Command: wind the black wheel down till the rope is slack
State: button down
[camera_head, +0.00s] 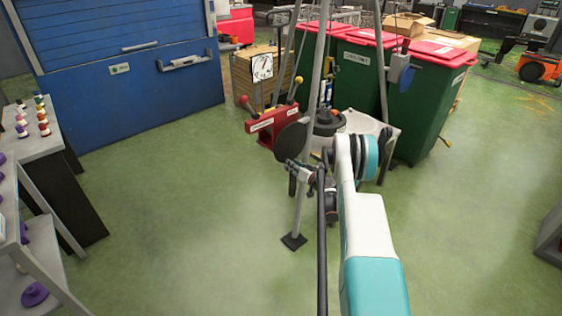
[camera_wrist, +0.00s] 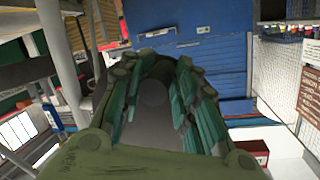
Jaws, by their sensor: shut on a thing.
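The black wheel (camera_head: 291,136) shows in the head view as a dark disc on the front of a red box (camera_head: 268,124) with levers. My gripper (camera_head: 297,168) is at the wheel's lower edge, at the end of my white and teal arm. In the wrist view my gripper's teal fingers (camera_wrist: 153,66) close around a dark grey surface that fills the gap between them. It fits the wheel, but its exact hold on the rim or a handle is hidden. I cannot make out the rope or tell whether it is slack.
Green bins (camera_head: 426,105) with red lids stand behind. A blue cabinet (camera_head: 120,95) and a shelf (camera_head: 40,140) are at left. The green floor in front is clear.

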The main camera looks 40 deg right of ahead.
jog(key=shift+d, duration=0.25)
jog(key=c, duration=1.2)
grip_release()
jog(key=shift+s+d, duration=0.1)
jog(key=shift+a, duration=0.2)
jog(key=f+v, duration=0.1)
jog(key=v, duration=0.6)
jog(key=shift+s+d+f, duration=0.2)
jog(key=shift+s+d, duration=0.2)
jog(key=shift+s, duration=0.1)
